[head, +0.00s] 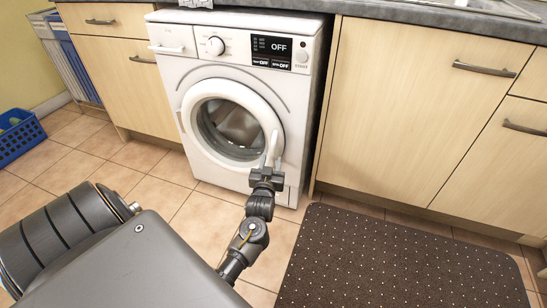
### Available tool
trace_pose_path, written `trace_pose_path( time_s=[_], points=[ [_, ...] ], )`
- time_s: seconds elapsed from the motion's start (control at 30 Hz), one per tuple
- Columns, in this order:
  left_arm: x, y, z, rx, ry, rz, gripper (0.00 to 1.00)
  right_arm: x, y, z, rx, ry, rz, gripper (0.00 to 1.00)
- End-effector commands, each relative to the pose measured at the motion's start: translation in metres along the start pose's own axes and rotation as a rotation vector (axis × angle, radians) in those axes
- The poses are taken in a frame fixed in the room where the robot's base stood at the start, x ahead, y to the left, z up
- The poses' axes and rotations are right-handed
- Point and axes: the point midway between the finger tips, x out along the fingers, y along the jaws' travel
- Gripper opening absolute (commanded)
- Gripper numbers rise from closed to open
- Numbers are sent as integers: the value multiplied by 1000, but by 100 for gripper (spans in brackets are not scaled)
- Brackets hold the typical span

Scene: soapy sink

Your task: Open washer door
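The white washer (297,75) stands between wooden cabinets, its display reading OFF. Its round door has a wide white ring (192,125) and dark glass (233,128). The door looks shut or very nearly so; a small gap cannot be ruled out. My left gripper (269,162) is at the lower right edge of the door ring, pointing up at it. It appears to touch or almost touch the pale edge there. Its fingers blend with the white door, so I cannot tell whether they are open or shut. My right gripper is out of view.
A dark dotted mat (400,262) lies on the tiled floor at the lower right. Wooden cabinets (415,110) flank the washer under a grey countertop (450,18). A blue basket (20,135) sits at far left. The floor in front of the washer's left side is clear.

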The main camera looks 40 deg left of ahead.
Motion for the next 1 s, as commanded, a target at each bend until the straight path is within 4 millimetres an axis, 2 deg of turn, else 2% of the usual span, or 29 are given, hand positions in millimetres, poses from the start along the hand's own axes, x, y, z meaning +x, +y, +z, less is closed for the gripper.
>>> trace_pose_path(
  time_s=[0.1,0.3,0.67,0.93,1.0],
  points=[
    [22,1,2,1,3,1,37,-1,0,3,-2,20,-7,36],
    [42,1,1,1,0,2,37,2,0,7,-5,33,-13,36],
    [46,1,0,1,-1,2,37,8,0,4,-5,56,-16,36],
    [46,1,0,1,-1,2,3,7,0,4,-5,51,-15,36],
    [46,1,0,1,-1,2,0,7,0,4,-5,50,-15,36]
  ],
)
